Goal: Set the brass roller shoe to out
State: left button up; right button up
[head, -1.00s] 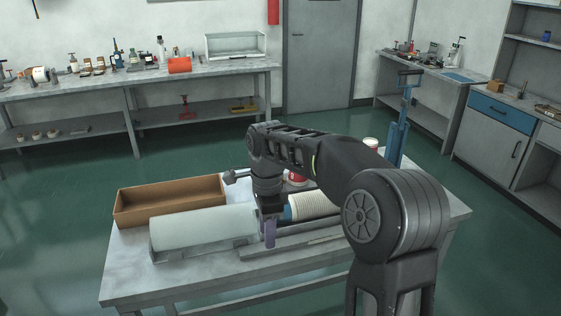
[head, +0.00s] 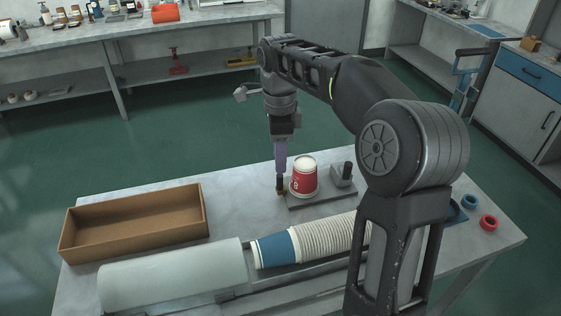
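My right gripper (head: 281,188) points straight down at the left end of a dark base plate (head: 318,199) on the bench. Its purple fingers show edge-on, so I cannot tell whether they are open or shut. A small brownish, brass-like piece (head: 285,190) shows at the fingertips, mostly hidden; it may be the brass roller shoe, and I cannot tell its setting. A red and white paper cup (head: 304,178) stands just right of the fingers on the plate. A grey block with a post (head: 343,175) sits at the plate's right end. My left gripper is not in view.
A stack of white cups with a blue one (head: 275,250) lies in front of the plate. A grey rounded cover (head: 172,274) lies left of it. An open brown box (head: 135,224) stands at left. Red (head: 489,222) and blue rings lie at right.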

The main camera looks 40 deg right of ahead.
aim_at(280, 188)
jog(key=shift+w+d, duration=0.15)
jog(key=shift+r, duration=0.1)
jog(key=shift+f+p, duration=0.5)
jog(key=shift+f, duration=3.45)
jog(key=shift+c, duration=0.4)
grip_shut()
